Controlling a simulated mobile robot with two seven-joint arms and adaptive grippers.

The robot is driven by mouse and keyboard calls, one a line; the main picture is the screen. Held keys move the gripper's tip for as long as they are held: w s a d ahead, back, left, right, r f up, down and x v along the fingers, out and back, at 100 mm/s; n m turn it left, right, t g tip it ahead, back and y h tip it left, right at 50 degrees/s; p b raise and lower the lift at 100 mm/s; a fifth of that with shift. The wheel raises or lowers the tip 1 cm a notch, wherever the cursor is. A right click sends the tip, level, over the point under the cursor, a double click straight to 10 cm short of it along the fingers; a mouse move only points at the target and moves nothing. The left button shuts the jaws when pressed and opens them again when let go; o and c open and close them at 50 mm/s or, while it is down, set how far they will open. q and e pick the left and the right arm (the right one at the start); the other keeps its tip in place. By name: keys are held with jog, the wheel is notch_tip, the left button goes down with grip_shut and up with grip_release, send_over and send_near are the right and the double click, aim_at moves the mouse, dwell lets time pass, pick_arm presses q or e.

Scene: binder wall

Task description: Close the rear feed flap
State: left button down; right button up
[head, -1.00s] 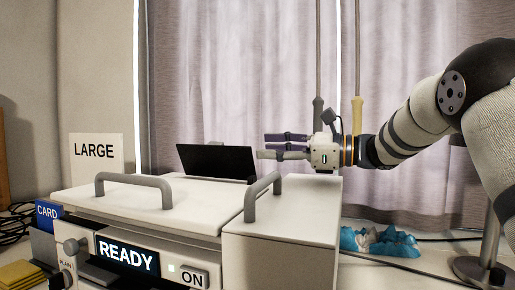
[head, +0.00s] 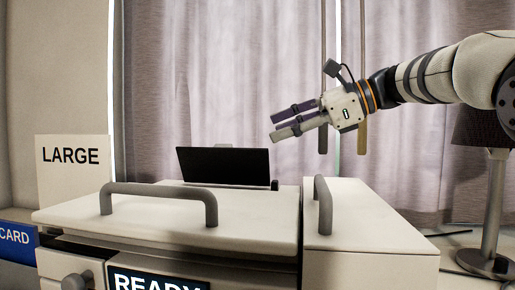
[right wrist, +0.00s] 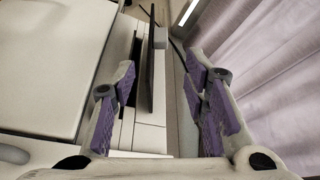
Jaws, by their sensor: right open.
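The rear feed flap (head: 225,166) is a dark panel standing up, leaning slightly, at the back of the white machine (head: 240,222). In the right wrist view the flap (right wrist: 151,62) shows nearly edge-on beside a dark slot, ahead of the fingers. My right gripper (head: 277,124) is open and empty, above and to the right of the flap, apart from it. In the right wrist view its purple-padded fingers (right wrist: 165,95) are spread wide, with the flap's near end in the gap between them. My left gripper is not in view.
Two grey handles, one on the wide lid (head: 160,190) and one on the right lid (head: 323,205), stand up from the machine. Curtains (head: 230,70) hang close behind. A dark screen on a metal stand (head: 490,215) is at the right.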

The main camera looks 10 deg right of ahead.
aim_at(232, 147)
jog(key=x, duration=1)
jog(key=shift+w+a+f, duration=0.15)
jog(key=shift+f, duration=0.1)
jog(key=shift+w+a+b, duration=0.25)
jog(key=shift+a+b, duration=0.05)
jog(key=shift+a, duration=0.2)
grip_shut()
